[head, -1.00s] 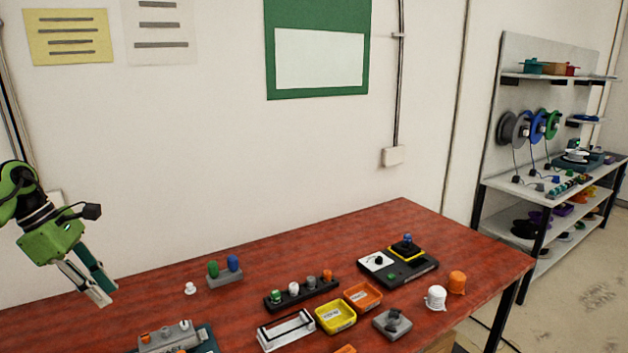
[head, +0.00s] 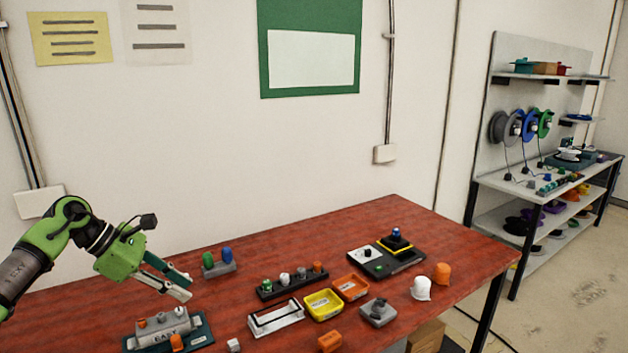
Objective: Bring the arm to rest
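My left gripper (head: 189,287) hangs over the left part of the red table (head: 380,225), with its arm coming in from the left. Its two fingers, one teal and one pale, point down to the right. They lie close together in this view, so I cannot tell whether they are open or shut, and I see nothing clearly held. The tips are in front of the small rack with green and blue pegs (head: 219,269) and above the grey EAST block (head: 165,325). My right gripper is not in view.
A black strip of pegs (head: 292,284), a white frame (head: 276,318), a yellow bin (head: 323,305) and an orange bin (head: 351,288) stand mid-table. A black pad (head: 385,262) and white and orange caps (head: 421,288) are to the right. A shelf unit (head: 540,190) stands beyond.

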